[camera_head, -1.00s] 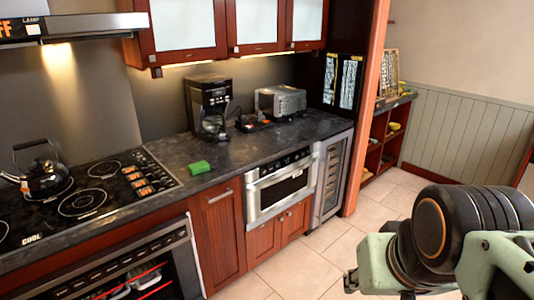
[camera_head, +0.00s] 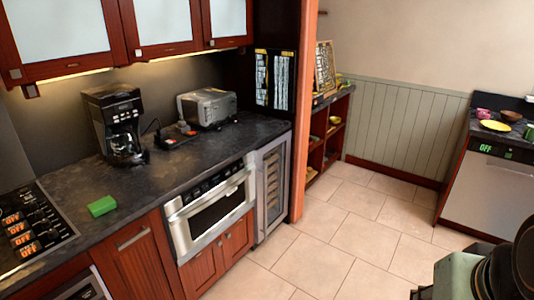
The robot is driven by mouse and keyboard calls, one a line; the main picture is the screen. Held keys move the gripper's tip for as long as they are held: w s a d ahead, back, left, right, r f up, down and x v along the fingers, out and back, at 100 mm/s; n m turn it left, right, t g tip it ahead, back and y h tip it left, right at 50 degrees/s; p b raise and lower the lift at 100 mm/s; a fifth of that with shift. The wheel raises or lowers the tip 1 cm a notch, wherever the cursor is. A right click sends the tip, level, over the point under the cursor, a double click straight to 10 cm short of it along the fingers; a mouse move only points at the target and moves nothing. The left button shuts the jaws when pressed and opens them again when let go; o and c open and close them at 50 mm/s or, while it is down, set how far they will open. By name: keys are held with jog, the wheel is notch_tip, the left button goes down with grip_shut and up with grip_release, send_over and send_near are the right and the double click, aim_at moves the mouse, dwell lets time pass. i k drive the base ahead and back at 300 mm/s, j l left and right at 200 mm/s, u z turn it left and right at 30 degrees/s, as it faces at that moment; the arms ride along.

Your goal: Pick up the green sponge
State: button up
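The green sponge (camera_head: 102,206) lies flat on the dark countertop (camera_head: 165,181), between the stove and the coffee maker, near the counter's front edge. Nothing touches it. Part of my arm shows at the bottom right, far from the sponge. My gripper's fingers are not visible.
A black coffee maker (camera_head: 115,124) and a silver toaster (camera_head: 208,107) stand on the counter behind and right of the sponge. The stove controls (camera_head: 27,228) are to its left. A microwave drawer (camera_head: 211,209) is below the counter. Tiled floor (camera_head: 330,240) is open at the right.

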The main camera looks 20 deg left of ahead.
aim_at(107, 205)
jog(key=i+l+u, duration=0.2)
jog(key=i, duration=0.3)
jog(key=i+u, duration=0.2)
jog(key=i, duration=0.35)
jog(key=i+u, duration=0.75)
jog(key=u, duration=0.2)
jog(key=i+u, duration=0.2)
jog(key=u, duration=0.15)
jog(key=i+u, duration=0.2)
jog(key=u, duration=0.15)
jog(key=i+u, duration=0.2)
jog(key=u, duration=0.2)
jog(key=i+u, duration=0.2)
jog(key=u, duration=0.15)
jog(key=i+u, duration=0.2)
jog(key=u, duration=0.15)
jog(key=i+l+u, duration=0.1)
jog(key=u, duration=0.25)
jog(key=i, duration=0.1)
